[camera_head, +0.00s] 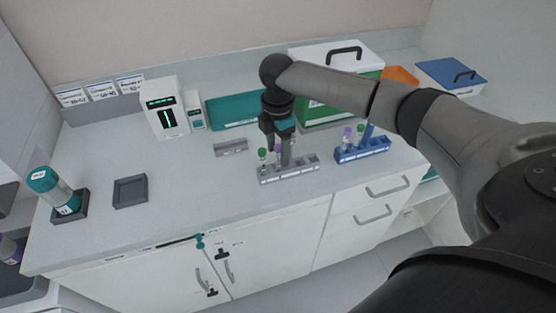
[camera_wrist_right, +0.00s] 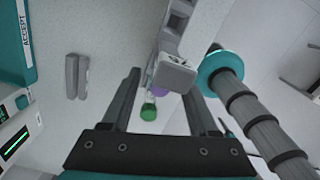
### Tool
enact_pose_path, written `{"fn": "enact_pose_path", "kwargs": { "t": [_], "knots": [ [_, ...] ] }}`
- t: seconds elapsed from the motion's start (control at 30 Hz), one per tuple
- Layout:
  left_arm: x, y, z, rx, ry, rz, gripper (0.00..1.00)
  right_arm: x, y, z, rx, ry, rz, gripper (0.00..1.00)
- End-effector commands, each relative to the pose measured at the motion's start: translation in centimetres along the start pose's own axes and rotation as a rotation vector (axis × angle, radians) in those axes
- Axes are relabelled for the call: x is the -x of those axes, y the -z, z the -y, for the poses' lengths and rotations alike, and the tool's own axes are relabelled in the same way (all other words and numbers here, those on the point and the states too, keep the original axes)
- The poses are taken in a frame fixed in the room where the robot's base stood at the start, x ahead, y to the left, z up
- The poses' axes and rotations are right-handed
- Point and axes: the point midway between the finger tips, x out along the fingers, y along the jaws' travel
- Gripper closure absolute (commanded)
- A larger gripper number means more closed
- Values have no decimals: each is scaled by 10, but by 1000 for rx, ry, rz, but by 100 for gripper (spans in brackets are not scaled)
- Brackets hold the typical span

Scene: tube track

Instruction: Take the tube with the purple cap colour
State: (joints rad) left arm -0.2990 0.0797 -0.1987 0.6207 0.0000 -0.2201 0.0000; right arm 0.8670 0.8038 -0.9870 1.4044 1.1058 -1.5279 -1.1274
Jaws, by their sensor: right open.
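A grey rack (camera_head: 290,174) stands near the counter's front edge and holds a green-capped tube (camera_head: 262,154). My right gripper (camera_head: 284,156) points down over this rack, open, and hides part of it. In the right wrist view, a purple cap (camera_wrist_right: 158,90) shows between the open fingers, partly covered by the green cap (camera_wrist_right: 148,111) in front of it. I cannot tell whether the fingers are level with the purple-capped tube. A blue rack (camera_head: 376,151) to the right holds another purple-capped tube (camera_head: 347,131) and green-capped tubes (camera_head: 360,129). My left gripper is out of view.
A small grey block (camera_head: 231,147) lies behind the grey rack. A green-and-white box (camera_head: 320,112) and a teal panel (camera_head: 232,111) stand at the back. The left-middle counter is clear.

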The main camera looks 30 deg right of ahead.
Motion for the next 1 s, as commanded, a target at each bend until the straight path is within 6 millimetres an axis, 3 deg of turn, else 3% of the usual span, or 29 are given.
{"fn": "enact_pose_path", "kwargs": {
  "t": [0.2,0.47,1.0],
  "knots": [
    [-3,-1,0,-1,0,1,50,-27,-1,0,1,0,0,40],
    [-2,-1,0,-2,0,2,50,-29,-1,0,1,0,1,40],
    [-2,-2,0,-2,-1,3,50,-28,-1,0,1,0,0,100]
  ]
}}
